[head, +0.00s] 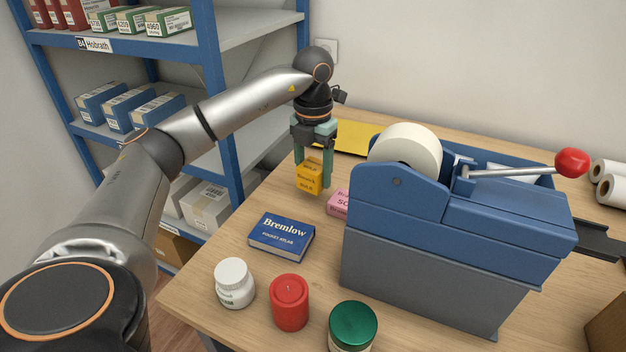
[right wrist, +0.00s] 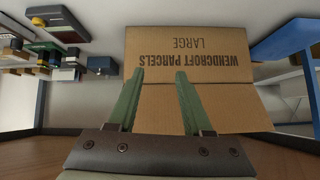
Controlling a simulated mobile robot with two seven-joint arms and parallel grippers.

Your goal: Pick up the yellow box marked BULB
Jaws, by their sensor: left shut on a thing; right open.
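The small yellow box (head: 310,177) is between the fingers of my left gripper (head: 313,172) in the head view, beyond the blue Bremlow box. The gripper points down and is shut on it. The print on the yellow box is too small to read surely. I cannot tell whether its underside is clear of the table. My right gripper (right wrist: 160,76) is open in the right wrist view, with nothing between its fingers.
A pink box (head: 338,203) is close right of the yellow one, beside the blue tape machine (head: 455,215). The blue Bremlow box (head: 281,236), white bottle (head: 234,283), red candle (head: 289,302) and green-lidded jar (head: 352,328) stand nearer. A large cardboard box (right wrist: 195,60) faces my right gripper.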

